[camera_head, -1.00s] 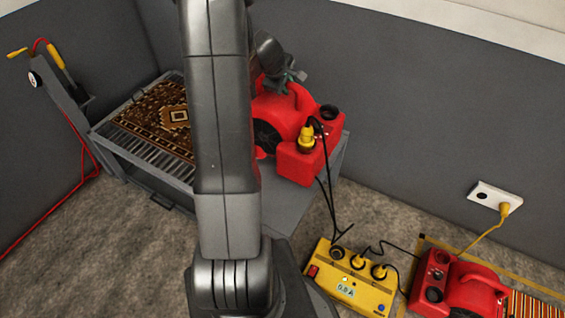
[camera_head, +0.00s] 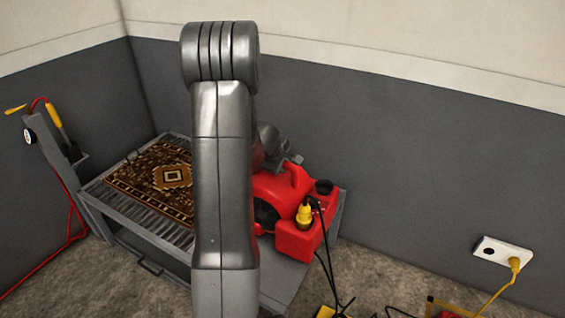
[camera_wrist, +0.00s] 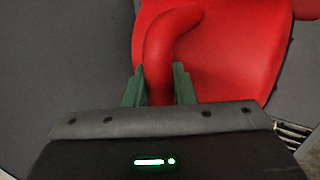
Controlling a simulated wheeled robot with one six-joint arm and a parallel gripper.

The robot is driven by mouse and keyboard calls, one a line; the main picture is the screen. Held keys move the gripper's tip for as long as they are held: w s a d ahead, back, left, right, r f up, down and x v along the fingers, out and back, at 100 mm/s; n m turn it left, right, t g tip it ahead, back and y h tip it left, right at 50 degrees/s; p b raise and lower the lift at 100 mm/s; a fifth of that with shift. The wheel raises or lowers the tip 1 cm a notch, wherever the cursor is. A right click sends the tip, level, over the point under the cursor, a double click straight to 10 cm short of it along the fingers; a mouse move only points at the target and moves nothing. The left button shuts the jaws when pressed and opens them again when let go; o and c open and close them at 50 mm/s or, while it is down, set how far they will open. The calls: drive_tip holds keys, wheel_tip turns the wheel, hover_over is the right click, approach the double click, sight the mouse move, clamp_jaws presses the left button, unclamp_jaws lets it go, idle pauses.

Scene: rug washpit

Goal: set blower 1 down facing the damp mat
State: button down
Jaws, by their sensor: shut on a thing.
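The red blower (camera_head: 286,204), likely blower 1, is at the right end of the grey bench (camera_head: 285,275). Its dark round side grille faces left, towards the patterned mat (camera_head: 150,178) on the slats. My gripper (camera_wrist: 158,85) is shut on the blower's curved handle (camera_wrist: 166,50), with a green jaw on each side. The gripper is partly hidden behind my arm in the head view. The blower looks upright on the bench, but I cannot tell whether its base touches. Whether the mat is damp does not show.
A yellow plug (camera_head: 304,214) and black cables hang at the blower's right side. A yellow power box (camera_head: 326,312) is cut off below. A wall socket (camera_head: 502,254) is at right. A grey post (camera_head: 50,150) with a red hose stands left.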

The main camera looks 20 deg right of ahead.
drive_tip(key=shift+w+f, duration=0.15)
drive_tip(key=shift+f, duration=0.3)
drive_tip(key=shift+b, duration=0.35)
drive_tip(key=c, duration=1.2)
unclamp_jaws()
drive_tip(key=shift+s+f, duration=0.2)
drive_tip(key=shift+f, duration=0.05)
drive_tip(key=p+v, duration=0.3)
drive_tip(key=v, duration=0.9)
drive_tip(key=shift+p, duration=0.3)
drive_tip(key=shift+r, duration=0.1)
